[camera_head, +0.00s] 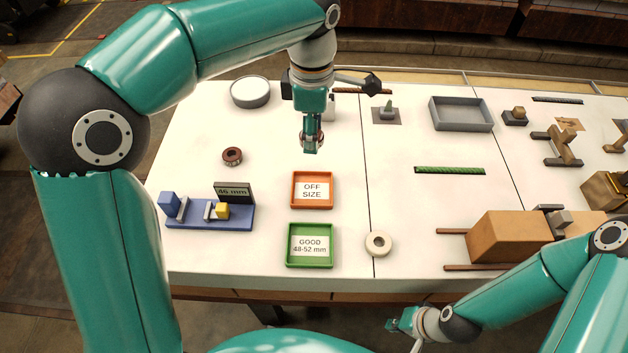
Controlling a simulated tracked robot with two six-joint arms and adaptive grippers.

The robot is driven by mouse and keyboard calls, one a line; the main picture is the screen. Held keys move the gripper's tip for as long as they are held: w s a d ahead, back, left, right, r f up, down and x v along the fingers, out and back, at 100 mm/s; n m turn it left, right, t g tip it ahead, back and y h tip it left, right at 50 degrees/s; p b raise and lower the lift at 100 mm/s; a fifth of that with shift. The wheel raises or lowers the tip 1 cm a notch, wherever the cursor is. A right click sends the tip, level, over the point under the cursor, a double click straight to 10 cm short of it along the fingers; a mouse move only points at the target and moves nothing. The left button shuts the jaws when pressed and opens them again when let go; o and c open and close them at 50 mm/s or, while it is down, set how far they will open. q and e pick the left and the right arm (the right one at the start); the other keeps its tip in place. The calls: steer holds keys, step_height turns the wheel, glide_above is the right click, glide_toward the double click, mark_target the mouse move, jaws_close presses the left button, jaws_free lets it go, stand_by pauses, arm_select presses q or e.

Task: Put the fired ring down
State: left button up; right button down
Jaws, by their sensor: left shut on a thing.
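My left gripper (311,143) points down above the table, behind the orange tray, and is shut on a small reddish-brown ring (321,138), mostly hidden by the fingers. The orange tray (330,191) marked OFF SIZE looks empty. The green tray (329,245) marked GOOD 48-52 mm, in front of it, also looks empty. The blue measuring gauge (240,222) on the left has a display (234,192) reading 46 mm. My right gripper (397,325) is low, off the table's front edge; its fingers are too small to read.
Another brown ring (232,156) lies on the left of the white table (270,130). A cream ring (378,244) lies right of the green tray. A round grey dish (250,93) and a grey bin (461,114) stand at the back. A brown block (510,237) sits at right.

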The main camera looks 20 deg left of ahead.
mark_target(313, 191)
arm_select(q)
step_height(313, 191, down, 16)
steer(key=shift+f+b, duration=0.2)
steer(key=shift+b, duration=0.55)
steer(key=o, duration=0.7)
steer(key=shift+f, duration=0.1)
steer(key=shift+o, duration=0.8)
steer(key=shift+r, duration=0.2)
step_height(313, 191, up, 12)
steer(key=p, duration=0.1)
